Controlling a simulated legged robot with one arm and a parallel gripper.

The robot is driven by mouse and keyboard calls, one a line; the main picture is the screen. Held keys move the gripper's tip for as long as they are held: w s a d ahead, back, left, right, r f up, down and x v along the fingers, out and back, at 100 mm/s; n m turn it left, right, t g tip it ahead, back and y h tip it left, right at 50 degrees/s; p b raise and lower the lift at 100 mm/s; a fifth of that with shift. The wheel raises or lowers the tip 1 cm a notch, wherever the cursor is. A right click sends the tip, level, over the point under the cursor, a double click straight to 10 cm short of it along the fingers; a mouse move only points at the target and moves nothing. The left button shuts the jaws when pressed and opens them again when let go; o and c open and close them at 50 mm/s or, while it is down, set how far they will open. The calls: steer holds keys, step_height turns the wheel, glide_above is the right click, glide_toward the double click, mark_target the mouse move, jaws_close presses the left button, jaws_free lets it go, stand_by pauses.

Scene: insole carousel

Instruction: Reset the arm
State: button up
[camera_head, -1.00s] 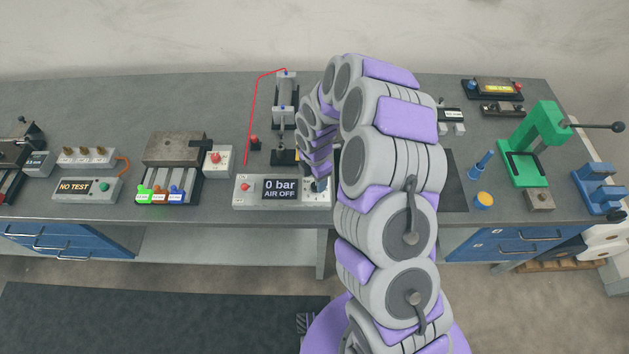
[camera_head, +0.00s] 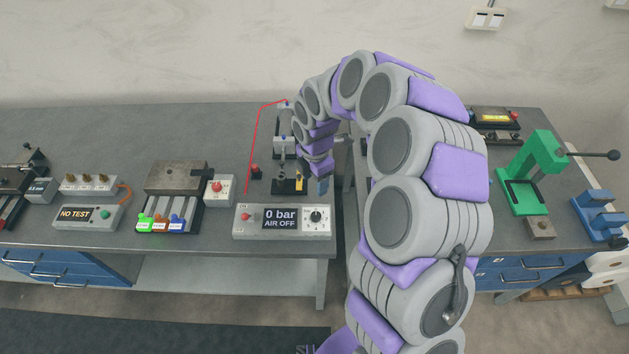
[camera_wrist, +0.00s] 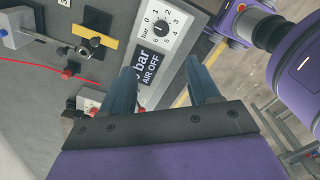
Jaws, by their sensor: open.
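My arm rises from the lower right of the head view and bends over the bench. My gripper (camera_head: 322,186) hangs above the bench behind the right part of the air control box (camera_head: 240,222), whose display reads "0 bar AIR OFF". In the wrist view my gripper (camera_wrist: 165,85) shows two blue-grey fingers spread apart with nothing between them. The air control box (camera_wrist: 185,12) and its round dial (camera_wrist: 161,28) lie beyond the fingers, apart from them.
A pneumatic cylinder rig (camera_head: 283,140) with a red air line stands behind the box, close to my gripper. A clamp block (camera_head: 175,177) and a "NO TEST" box (camera_head: 88,217) stand left. A green press (camera_head: 530,175) and blue stand (camera_head: 598,215) stand right.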

stand_by(0.4)
steer(key=s+d+r+m+b, duration=0.2)
steer(key=s+r+m, duration=0.25)
steer(key=s, duration=0.35)
steer(key=s+d+r+m+b, duration=0.2)
steer(key=s+d+r+m, duration=0.15)
steer(key=s+m, duration=0.35)
steer(key=s+d+m+g+b, duration=0.1)
steer(key=s+d+m+b, duration=0.1)
steer(key=s+m, duration=0.4)
steer(key=s+d+m+b, duration=0.1)
steer(key=s+m, duration=0.5)
steer(key=s, duration=0.8)
steer(key=shift+s+d+g+b, duration=0.25)
steer(key=shift+d+g+b, duration=0.15)
steer(key=shift+d, duration=0.1)
